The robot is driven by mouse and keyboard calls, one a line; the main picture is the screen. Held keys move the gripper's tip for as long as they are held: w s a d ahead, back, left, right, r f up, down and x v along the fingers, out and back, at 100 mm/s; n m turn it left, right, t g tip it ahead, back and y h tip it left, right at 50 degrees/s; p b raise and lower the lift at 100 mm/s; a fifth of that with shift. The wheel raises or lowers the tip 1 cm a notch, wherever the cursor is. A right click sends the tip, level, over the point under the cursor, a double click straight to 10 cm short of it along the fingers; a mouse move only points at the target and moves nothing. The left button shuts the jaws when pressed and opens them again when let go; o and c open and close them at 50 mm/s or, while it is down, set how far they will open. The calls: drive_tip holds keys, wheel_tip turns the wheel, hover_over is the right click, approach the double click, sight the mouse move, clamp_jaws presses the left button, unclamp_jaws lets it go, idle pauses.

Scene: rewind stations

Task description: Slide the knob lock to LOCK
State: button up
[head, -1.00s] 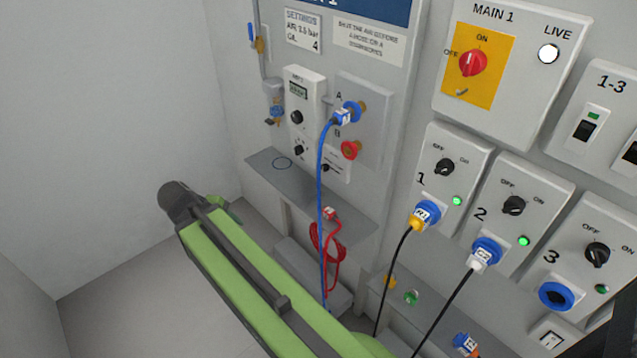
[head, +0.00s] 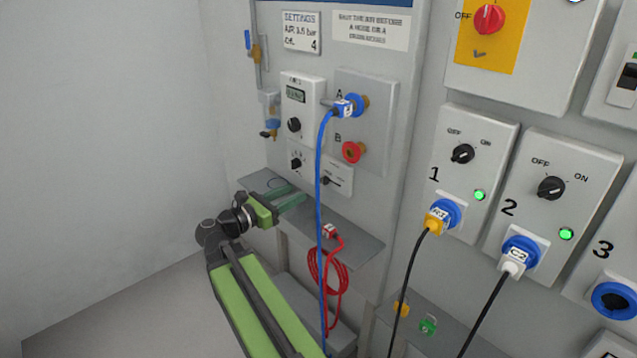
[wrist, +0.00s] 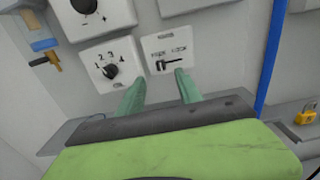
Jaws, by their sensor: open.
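The knob lock (wrist: 160,66) is a small black slider in a slot on a white plate, at the top middle of the wrist view. Two small words are printed above the slot; the right one looks like LOCK. The dark slider block sits towards the slot's left end, under the left word. My gripper (wrist: 160,86) is open, with green fingers pointing at the panel just below the plate. It is empty and appears apart from the slider. In the head view my gripper (head: 292,195) is over the shelf.
A four-position dial (wrist: 110,72) is just left of the lock plate. A grey shelf (head: 350,240) juts out beneath. A valve (head: 270,125) is at left.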

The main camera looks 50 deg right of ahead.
sight(322, 179)
drive_tip(key=d, duration=1)
drive_tip(key=shift+s+d, duration=0.35)
clamp_jaws()
idle(0.8)
